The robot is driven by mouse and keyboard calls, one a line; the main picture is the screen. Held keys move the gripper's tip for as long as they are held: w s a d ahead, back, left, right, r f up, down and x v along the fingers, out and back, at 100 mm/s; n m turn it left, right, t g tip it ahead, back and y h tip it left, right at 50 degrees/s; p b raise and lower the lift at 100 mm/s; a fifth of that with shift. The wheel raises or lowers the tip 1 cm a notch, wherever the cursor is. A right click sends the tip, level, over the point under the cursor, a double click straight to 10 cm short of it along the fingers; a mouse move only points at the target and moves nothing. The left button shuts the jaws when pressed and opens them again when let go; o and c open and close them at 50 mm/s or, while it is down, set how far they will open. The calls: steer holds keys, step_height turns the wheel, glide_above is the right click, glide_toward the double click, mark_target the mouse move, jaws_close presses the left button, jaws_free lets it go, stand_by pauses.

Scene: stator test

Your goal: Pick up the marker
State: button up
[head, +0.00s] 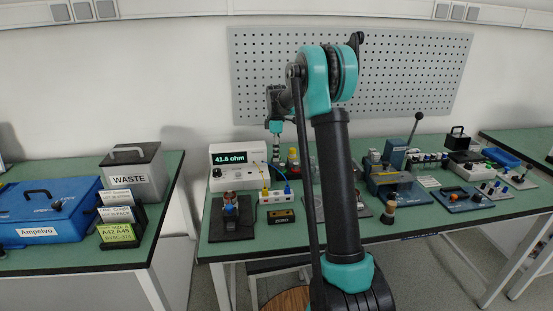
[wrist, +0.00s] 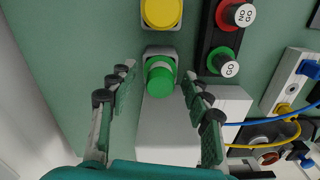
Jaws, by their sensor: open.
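I cannot make out a marker for certain in either view. In the wrist view, my gripper (wrist: 158,88) is open and points down. Its two fingers stand left and right of a green round-topped cylinder (wrist: 160,80) on a light square base. I cannot tell whether this is a button, a lamp or a cap. Nothing is visibly held. In the head view, my gripper (head: 276,150) hangs over the back of the middle bench, just right of the white meter reading 41.6 ohm (head: 230,174).
A yellow round button (wrist: 161,12) lies beyond the green one. A black holder with a red NO GO piece (wrist: 236,13) and a green GO piece (wrist: 222,62) stands to the right. Blue and yellow cables (wrist: 275,120) cross the right side. A pegboard (head: 410,75) hangs behind.

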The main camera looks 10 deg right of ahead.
steer(key=shift+c, duration=0.2)
jaws_close()
stand_by(0.4)
